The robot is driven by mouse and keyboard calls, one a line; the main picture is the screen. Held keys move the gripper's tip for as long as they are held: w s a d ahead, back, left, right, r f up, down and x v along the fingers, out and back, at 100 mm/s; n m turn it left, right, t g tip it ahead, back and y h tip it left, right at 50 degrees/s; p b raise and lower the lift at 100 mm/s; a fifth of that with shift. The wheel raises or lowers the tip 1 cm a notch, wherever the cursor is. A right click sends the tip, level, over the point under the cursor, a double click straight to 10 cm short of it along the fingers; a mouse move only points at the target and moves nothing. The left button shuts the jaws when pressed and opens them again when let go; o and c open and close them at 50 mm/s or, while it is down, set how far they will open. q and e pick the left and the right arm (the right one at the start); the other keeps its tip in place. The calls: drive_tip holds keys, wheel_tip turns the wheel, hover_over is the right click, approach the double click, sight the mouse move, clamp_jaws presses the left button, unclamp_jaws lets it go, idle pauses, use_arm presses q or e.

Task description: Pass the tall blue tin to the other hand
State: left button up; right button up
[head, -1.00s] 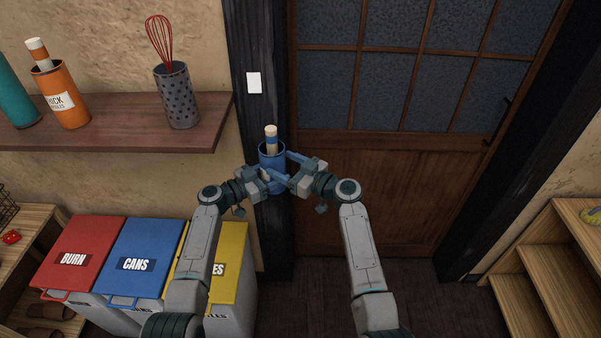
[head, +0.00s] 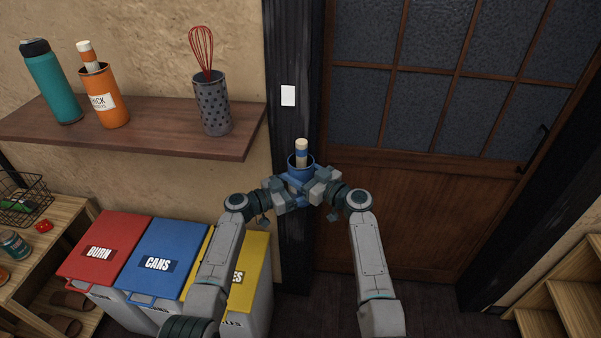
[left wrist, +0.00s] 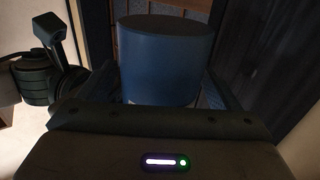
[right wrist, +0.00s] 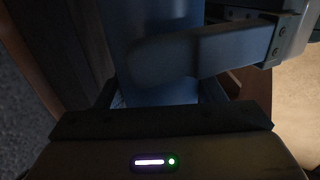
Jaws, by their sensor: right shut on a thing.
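The tall blue tin (head: 301,164) is upright between my two grippers, in front of the dark post. A pale stick with a blue band (head: 301,152) stands up out of it. My right gripper (head: 312,184) is shut on the tin from the right; its wrist view shows the tin (right wrist: 150,90) between its fingers. My left gripper (head: 287,183) has its fingers either side of the tin (left wrist: 165,60); whether they press on it I cannot tell. A left finger crosses in front of the tin in the right wrist view.
A wall shelf (head: 150,143) holds a teal bottle (head: 53,85), an orange tin (head: 105,98) and a dotted holder with a whisk (head: 212,105). Red, blue and yellow-lidded bins (head: 155,265) stand below. A wooden door (head: 420,220) is behind; steps (head: 575,305) are at right.

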use_arm(q)
drive_tip(key=v, duration=1.1)
drive_tip(key=s+d+f+n+g+y, duration=0.1)
drive_tip(key=s+f+n+g+y, duration=0.1)
drive_tip(key=s+f, duration=0.85)
drive_tip(key=s+d+f+n+g+y, duration=0.1)
drive_tip(key=s+f+n+g+y, duration=0.15)
drive_tip(key=s+f, duration=0.75)
drive_tip(key=s+d+f+n+g+y, duration=0.1)
drive_tip(key=s+f+n, duration=0.3)
drive_tip(key=f, duration=1.1)
drive_tip(key=s+a+f+n+g+y, duration=0.1)
drive_tip(key=s+a+f+y, duration=0.2)
drive_tip(key=s+a+f, duration=0.35)
drive_tip(key=s+a+f+n+g+y, duration=0.1)
drive_tip(key=s+a+f+y, duration=0.2)
drive_tip(key=s+f, duration=0.6)
drive_tip(key=s+a+f+y, duration=0.2)
drive_tip(key=s+a, duration=0.3)
drive_tip(key=s, duration=0.5)
drive_tip(key=s+a+f+y, duration=0.1)
drive_tip(key=s+a+y, duration=0.1)
drive_tip(key=s+a, duration=0.4)
drive_tip(key=s+g, duration=0.1)
drive_tip(key=s, duration=0.3)
drive_tip(key=shift+s+f+n, duration=0.25)
drive_tip(key=shift+f+n, duration=0.1)
drive_tip(key=shift+y, duration=0.25)
